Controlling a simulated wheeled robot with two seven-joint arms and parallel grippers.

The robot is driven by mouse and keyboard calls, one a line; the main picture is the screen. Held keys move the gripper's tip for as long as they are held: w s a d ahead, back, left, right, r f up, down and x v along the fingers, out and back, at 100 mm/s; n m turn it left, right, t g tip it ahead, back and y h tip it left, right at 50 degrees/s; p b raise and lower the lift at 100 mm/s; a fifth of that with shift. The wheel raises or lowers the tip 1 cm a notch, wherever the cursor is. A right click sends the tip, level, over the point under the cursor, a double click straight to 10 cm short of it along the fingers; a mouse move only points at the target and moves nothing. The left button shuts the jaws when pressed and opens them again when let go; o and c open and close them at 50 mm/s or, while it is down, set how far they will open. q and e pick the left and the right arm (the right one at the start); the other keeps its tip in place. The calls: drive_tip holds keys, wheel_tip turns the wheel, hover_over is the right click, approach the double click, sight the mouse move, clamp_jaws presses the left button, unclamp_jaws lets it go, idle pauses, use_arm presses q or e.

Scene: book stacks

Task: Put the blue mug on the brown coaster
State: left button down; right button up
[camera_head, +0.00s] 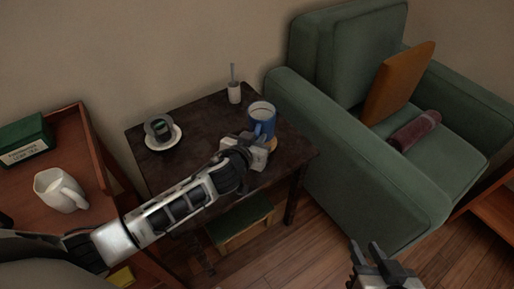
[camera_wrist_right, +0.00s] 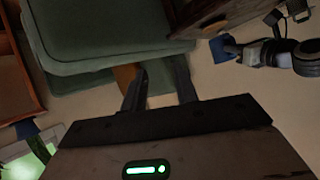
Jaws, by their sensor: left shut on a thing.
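The blue mug (camera_head: 263,112) is upright over the right part of the dark side table, with a pale inside. My left gripper (camera_head: 261,139) is shut on the mug at its near side, by the handle. A small tan-brown edge (camera_head: 272,145), seemingly the brown coaster, shows just right of the gripper; the rest is hidden. I cannot tell whether the mug touches it. In the right wrist view the mug (camera_wrist_right: 224,48) is upper right, beside the left gripper. My right gripper (camera_head: 368,253) is open and empty, low in front of the green armchair.
The dark side table (camera_head: 205,115) also holds a saucer (camera_head: 178,137) with a dark-and-green cup and a white holder (camera_head: 234,93). A green armchair (camera_head: 335,150) stands close on the right. A white mug (camera_head: 60,192) and green box (camera_head: 25,142) stand on the left furniture.

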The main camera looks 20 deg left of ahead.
use_arm(q)
drive_tip(key=f, duration=0.2)
drive_tip(key=f+b, duration=0.1)
drive_tip(key=shift+w+f, duration=0.15)
drive_tip(key=shift+w, duration=0.15)
drive_tip(key=shift+f, duration=0.3)
drive_tip(key=c, duration=1.4)
unclamp_jaws()
drive_tip(key=shift+c, duration=0.2)
use_arm(e)
drive_tip(key=shift+f, duration=0.25)
drive_tip(key=shift+r, duration=0.1)
